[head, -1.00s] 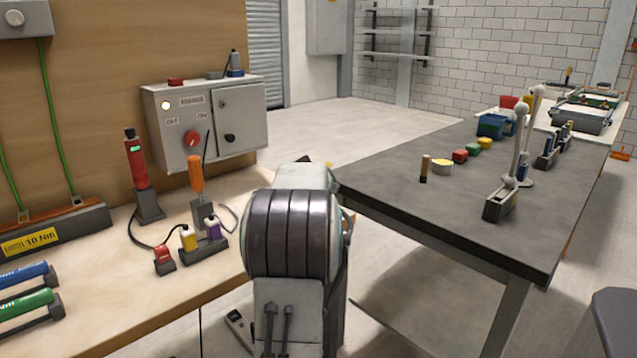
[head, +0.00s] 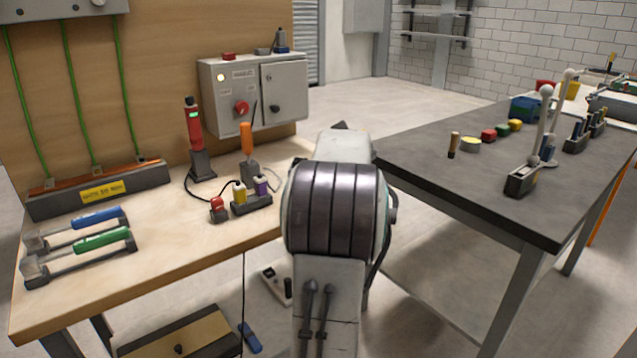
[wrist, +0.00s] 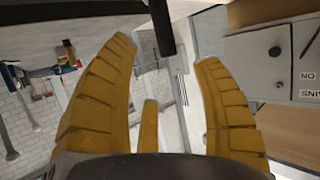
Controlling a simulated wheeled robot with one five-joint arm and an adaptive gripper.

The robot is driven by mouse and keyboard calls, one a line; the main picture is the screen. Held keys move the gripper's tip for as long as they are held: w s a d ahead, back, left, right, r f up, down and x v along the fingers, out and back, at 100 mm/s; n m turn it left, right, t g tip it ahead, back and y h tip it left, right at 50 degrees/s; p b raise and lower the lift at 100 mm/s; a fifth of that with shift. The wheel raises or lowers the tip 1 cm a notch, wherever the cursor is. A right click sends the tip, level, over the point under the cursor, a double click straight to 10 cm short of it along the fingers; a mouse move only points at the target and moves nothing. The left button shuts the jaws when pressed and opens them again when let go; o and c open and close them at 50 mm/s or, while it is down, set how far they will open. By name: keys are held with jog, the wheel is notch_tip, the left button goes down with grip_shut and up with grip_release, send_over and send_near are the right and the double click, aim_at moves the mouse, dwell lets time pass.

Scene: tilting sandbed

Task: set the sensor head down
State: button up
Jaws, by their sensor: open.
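My gripper (wrist: 172,110) shows in the wrist view with its yellow fingers apart, so it is open. No object is seen gripped between the fingers. In the head view my arm hides the gripper. I cannot tell for sure which thing is the sensor head. A short dark rod (wrist: 162,28) reaches in from the top of the wrist view, beyond the fingers; I cannot tell what it belongs to. A small pale and dark device (head: 274,284) lies low beside my arm in the head view, apparently on the floor.
The wooden bench (head: 150,262) on the left holds a red tool (head: 194,130), an orange-handled tool (head: 246,138), small connectors (head: 240,192) and blue and green-handled tools (head: 102,240). A control box (head: 256,92) stands behind. The dark table (head: 430,170) on the right has bare room at its near left.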

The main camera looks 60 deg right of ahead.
jog(key=w+a+f+n+y, duration=0.2)
jog(key=w+a, duration=0.1)
jog(key=a, duration=0.7)
jog(key=w+a+f+n+t+y, duration=0.1)
jog(key=w+a+f+n+y, duration=0.15)
jog(key=a, duration=0.85)
jog(key=w+a+f+n+y, duration=0.2)
jog(key=w+a+f+y, duration=0.15)
jog(key=a, duration=0.65)
jog(key=s+a+f+n+g+y, duration=0.2)
jog(key=s+a, duration=0.6)
jog(key=a, duration=0.4)
jog(key=s+a+f+n+g+y, duration=0.2)
jog(key=s+a+f+n, duration=0.2)
jog(key=s+a+f, duration=0.3)
jog(key=s+a, duration=0.2)
jog(key=a, duration=0.3)
jog(key=shift+s, duration=0.2)
jog(key=shift+r, duration=0.2)
